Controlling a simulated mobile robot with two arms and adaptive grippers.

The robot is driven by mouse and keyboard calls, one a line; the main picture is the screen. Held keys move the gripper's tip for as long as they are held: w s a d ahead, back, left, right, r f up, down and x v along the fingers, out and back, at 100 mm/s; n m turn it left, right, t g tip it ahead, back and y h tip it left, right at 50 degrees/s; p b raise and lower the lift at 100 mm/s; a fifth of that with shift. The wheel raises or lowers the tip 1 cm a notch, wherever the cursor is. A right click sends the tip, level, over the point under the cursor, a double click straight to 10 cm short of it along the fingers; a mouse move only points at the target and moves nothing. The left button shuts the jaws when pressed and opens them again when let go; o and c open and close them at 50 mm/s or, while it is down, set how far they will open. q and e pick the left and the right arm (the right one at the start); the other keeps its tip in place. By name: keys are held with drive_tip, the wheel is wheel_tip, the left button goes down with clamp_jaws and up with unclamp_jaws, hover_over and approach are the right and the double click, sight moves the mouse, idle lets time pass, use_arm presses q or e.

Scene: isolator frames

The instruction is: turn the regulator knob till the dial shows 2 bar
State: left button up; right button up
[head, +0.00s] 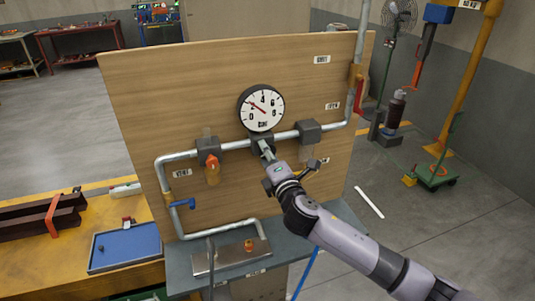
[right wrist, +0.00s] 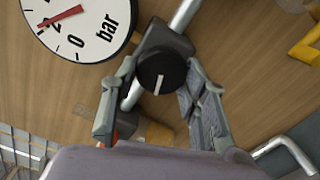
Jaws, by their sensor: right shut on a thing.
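The round white dial (head: 261,108) is mounted on the wooden panel and also shows, cut off, in the right wrist view (right wrist: 98,38). Its red needle points to the upper left in the head view, by about the 2 mark; the exact reading is too small to tell. The regulator knob (right wrist: 162,72) is black with a white line and sits just below the dial. My right gripper (right wrist: 160,92) has one finger on each side of the knob and is shut on it. In the head view this gripper (head: 267,155) hides most of the knob. My left gripper is not in view.
Grey pipes run across the wooden panel (head: 130,85). An orange-handled valve (head: 212,165) is left of the regulator, a blue-handled valve (head: 183,204) lower left, and a red handle (head: 358,95) at right. A blue tray (head: 125,247) lies on the bench at left.

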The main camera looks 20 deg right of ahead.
drive_tip(key=shift+f, duration=0.1)
drive_tip(key=o, duration=1.1)
drive_tip(key=s, duration=1.2)
drive_tip(key=shift+d, duration=0.2)
